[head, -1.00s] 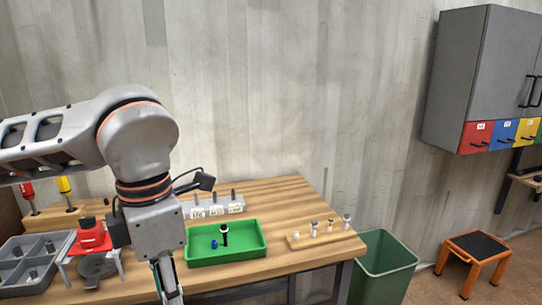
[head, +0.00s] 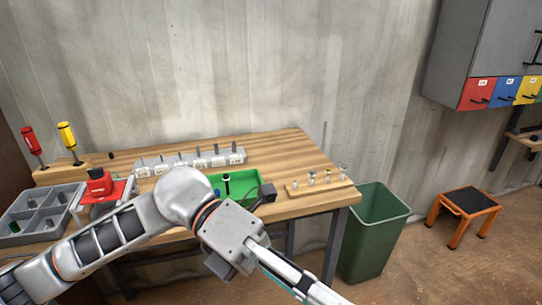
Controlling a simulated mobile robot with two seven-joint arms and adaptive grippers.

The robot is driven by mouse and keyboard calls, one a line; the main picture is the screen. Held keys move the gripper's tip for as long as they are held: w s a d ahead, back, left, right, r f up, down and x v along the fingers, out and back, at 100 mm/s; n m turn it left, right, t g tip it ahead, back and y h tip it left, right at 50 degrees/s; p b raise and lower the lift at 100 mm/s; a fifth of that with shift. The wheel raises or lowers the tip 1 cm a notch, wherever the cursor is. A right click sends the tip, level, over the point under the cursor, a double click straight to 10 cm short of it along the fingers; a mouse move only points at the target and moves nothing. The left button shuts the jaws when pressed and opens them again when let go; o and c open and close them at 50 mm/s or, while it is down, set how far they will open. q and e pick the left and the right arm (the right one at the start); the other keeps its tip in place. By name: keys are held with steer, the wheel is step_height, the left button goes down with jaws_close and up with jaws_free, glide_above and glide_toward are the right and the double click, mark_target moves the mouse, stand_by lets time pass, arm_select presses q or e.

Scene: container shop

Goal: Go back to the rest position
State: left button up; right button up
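My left arm comes in from the left, low in front of the workbench (head: 300,155). My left gripper (head: 300,280) points down and to the right, in front of the bench's front edge and near the bottom of the head view. Its fingers are seen from the side and run towards the picture's lower edge, so whether they are open or shut is not clear. I see nothing held between them. My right gripper is not in view.
On the bench are a green tray (head: 248,178), a small wooden peg board (head: 330,186), a labelled grey rack (head: 190,163), a grey divided box (head: 42,212) and screwdrivers (head: 68,138). A green bin (head: 372,235) and an orange stool (head: 465,205) stand right.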

arm_select(q)
steer(key=w+r+n+t+h, duration=0.4)
steer(key=w+n+t+h, duration=0.65)
steer(key=n, duration=0.25)
steer(key=w+a+f+n+t+y, duration=0.45)
steer(key=f+n+t, duration=0.3)
steer(key=n, duration=0.25)
steer(key=w+a+f+n+t+y, duration=0.45)
steer(key=w+f+n+t, duration=0.2)
steer(key=n+t, duration=0.25)
steer(key=s+a+f+n+g+y, duration=0.1)
steer(key=a+f+n+y, duration=0.25)
steer(key=f, duration=0.35)
steer(key=s+a+f+n+y+p, duration=0.1)
steer(key=a+f+n+y, duration=0.1)
steer(key=a+f, duration=0.35)
steer(key=s+a+f+n+g+y, duration=0.1)
steer(key=s+a+f+n+y, duration=0.15)
steer(key=f, duration=0.55)
steer(key=s+a+f+n+g+y, duration=0.1)
steer(key=s+a+f+g+y, duration=0.1)
steer(key=s+f, duration=0.4)
steer(key=s+a+f+n+g+y, duration=0.2)
steer(key=s+a+f, duration=0.2)
steer(key=f, duration=0.6)
steer(key=shift+s+a+n+g, duration=0.15)
steer(key=shift+s+n+g, duration=0.2)
steer(key=shift+s, duration=0.75)
